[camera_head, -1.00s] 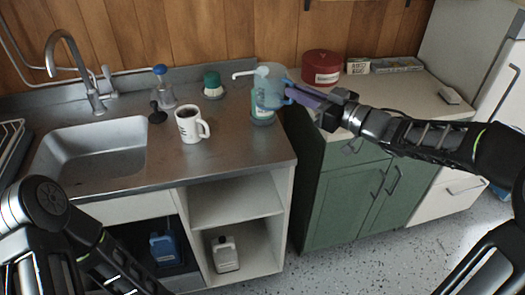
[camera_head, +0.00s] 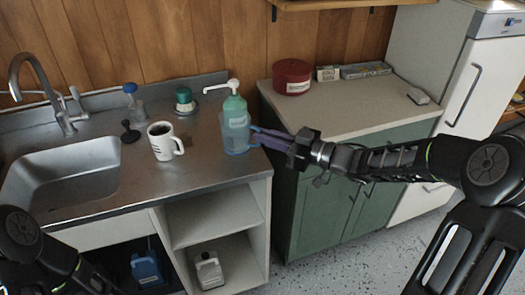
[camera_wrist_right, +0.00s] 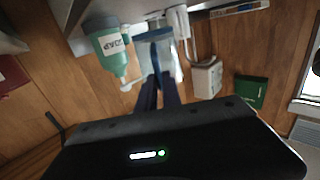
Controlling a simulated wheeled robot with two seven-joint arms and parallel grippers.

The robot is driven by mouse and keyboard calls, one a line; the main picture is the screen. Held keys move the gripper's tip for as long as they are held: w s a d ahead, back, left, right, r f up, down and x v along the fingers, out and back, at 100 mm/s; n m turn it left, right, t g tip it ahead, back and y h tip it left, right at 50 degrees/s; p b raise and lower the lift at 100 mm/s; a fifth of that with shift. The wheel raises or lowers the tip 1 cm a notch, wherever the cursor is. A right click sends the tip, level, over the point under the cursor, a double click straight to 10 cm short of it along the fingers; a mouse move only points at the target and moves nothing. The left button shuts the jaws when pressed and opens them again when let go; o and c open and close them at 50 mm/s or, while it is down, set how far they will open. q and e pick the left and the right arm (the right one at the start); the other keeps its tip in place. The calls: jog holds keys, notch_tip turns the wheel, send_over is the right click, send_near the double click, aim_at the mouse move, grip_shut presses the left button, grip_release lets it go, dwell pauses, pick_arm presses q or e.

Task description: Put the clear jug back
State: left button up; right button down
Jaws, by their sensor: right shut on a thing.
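The clear jug (camera_head: 237,137) is see-through and bluish. It is upright at the right end of the steel counter, in front of the soap pump bottle, and overlaps its lower part. I cannot tell whether its base touches the counter. My right gripper (camera_head: 258,138) reaches in from the right, its purple-looking fingers shut on the jug's handle side. In the right wrist view the jug (camera_wrist_right: 158,52) sits beyond the fingertips, beside the green soap bottle (camera_wrist_right: 108,45). My left gripper is out of view; only left arm links show at the lower left.
A white mug (camera_head: 165,142) with dark contents stands left of the jug. Behind are a green-capped jar (camera_head: 184,100) and a blue-topped bottle (camera_head: 134,101). The sink (camera_head: 65,178) is at left. A red tin (camera_head: 292,76) stands on the green cabinet. Counter before the jug is clear.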

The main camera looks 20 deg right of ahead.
jog(key=shift+f, duration=0.3)
jog(key=shift+f, duration=1.9)
jog(key=shift+f, duration=0.25)
jog(key=c, duration=1.5)
grip_release()
